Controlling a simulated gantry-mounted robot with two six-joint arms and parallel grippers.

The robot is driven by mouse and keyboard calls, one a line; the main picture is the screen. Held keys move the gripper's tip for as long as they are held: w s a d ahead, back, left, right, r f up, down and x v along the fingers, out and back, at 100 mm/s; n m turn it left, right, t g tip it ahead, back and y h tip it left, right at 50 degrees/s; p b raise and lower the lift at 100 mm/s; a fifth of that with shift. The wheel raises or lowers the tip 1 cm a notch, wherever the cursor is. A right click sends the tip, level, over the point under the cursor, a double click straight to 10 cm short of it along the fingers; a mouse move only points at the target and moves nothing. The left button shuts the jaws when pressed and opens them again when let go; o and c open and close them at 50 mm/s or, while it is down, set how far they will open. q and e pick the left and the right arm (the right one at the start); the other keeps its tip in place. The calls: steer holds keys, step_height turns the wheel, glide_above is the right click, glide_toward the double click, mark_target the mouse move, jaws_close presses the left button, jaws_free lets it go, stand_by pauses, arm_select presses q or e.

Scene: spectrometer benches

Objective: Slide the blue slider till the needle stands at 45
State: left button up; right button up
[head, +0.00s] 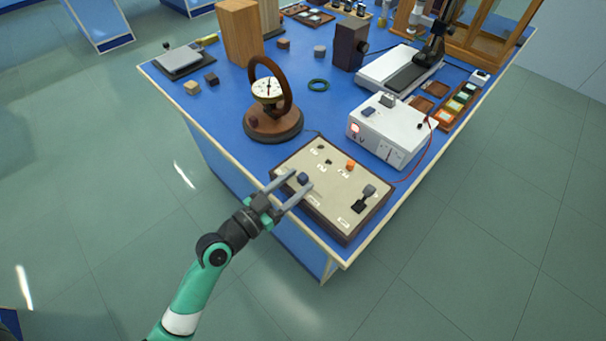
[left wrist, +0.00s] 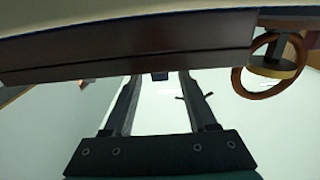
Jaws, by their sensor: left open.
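The blue slider (head: 303,178) is a small dark blue knob on the near-left part of the cream control panel (head: 322,165) with a brown wooden edge. My left gripper (head: 301,180) is open, one finger on each side of the slider. In the left wrist view the slider (left wrist: 160,76) shows small between the open fingers (left wrist: 158,78), beyond the panel's dark side; I cannot tell whether they touch it. The round needle dial (head: 267,90) stands inside a brown ring on a round wooden base; its reading is too small to tell. My right gripper is not in view.
An orange knob (head: 351,165) and a black switch (head: 364,198) sit on the same panel. A white power box (head: 388,130) with a red lead stands behind it. The bench's front edge is close to my arm.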

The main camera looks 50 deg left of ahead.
arm_select(q)
steer(key=shift+w, duration=1.35)
jaws_close()
stand_by(0.3)
